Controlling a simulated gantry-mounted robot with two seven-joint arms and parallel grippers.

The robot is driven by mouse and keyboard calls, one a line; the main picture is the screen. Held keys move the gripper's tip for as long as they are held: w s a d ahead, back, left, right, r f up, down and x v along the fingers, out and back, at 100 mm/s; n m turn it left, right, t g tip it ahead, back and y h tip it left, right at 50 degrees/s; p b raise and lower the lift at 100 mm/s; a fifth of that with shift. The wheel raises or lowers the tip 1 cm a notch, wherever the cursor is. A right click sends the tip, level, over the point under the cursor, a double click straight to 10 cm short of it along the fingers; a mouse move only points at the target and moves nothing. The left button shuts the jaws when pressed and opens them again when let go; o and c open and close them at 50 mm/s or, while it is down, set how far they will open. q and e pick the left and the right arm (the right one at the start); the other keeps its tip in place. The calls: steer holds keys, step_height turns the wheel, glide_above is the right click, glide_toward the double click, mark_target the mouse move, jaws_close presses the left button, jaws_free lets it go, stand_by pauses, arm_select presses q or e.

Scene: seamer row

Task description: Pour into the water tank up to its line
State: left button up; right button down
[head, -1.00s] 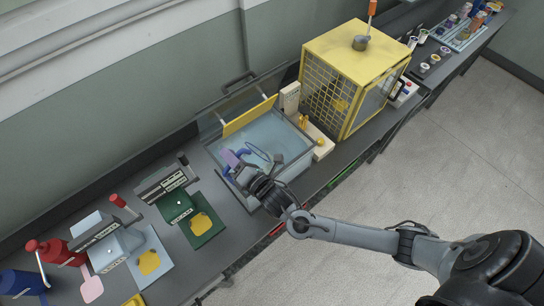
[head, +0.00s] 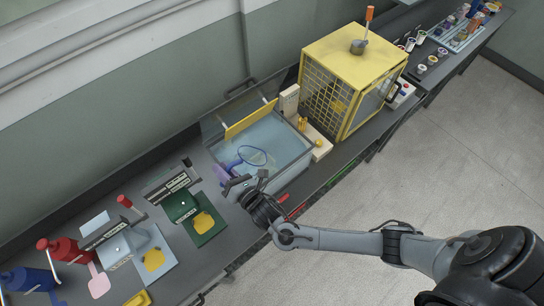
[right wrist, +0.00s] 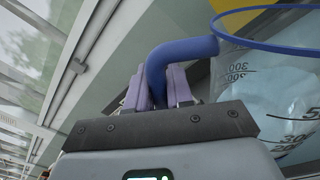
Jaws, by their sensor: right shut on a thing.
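The water tank (head: 291,182) is a clear, open-topped box of pale blue water on the bench, with a yellow flap along its back side. My right gripper (head: 228,182) is at the tank's left front corner. In the right wrist view its purple fingers (right wrist: 160,88) are shut on the blue handle (right wrist: 182,50) of a clear measuring jug (right wrist: 262,95). The jug has a blue rim and dark marks such as 300 and 200. In the head view its blue rim (head: 252,156) shows over the tank. The tank's line and the jug's water level cannot be made out.
A yellow caged machine (head: 352,62) stands right of the tank, with a cream fixture (head: 318,143) between. Left are a green press station (head: 205,232), a blue one (head: 160,270) and red and blue lever cylinders. Floor in front is clear.

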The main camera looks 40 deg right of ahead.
steer(key=shift+a+f+n+p, duration=0.8)
steer(key=shift+a+f+n, duration=2.05)
steer(key=shift+a+n, duration=0.6)
steer(key=shift+m+h, duration=0.35)
steer(key=shift+h, duration=0.45)
steer(key=s+d+r, duration=0.1)
steer(key=d, duration=0.2)
steer(key=s+d+r+p, duration=0.1)
steer(key=s+d+r, duration=0.1)
steer(key=d, duration=0.1)
steer(key=s+d+r, duration=0.1)
steer(key=d+r, duration=0.1)
steer(key=d, duration=0.2)
steer(key=shift+s+r+p, duration=0.1)
steer(key=shift+s+p, duration=0.15)
steer(key=shift+p, duration=0.05)
steer(key=s+d+r, duration=0.3)
steer(key=d+r, duration=0.3)
steer(key=shift+s+r+h+p, duration=0.3)
steer(key=shift+r+p, duration=0.05)
steer(key=shift+p, duration=0.1)
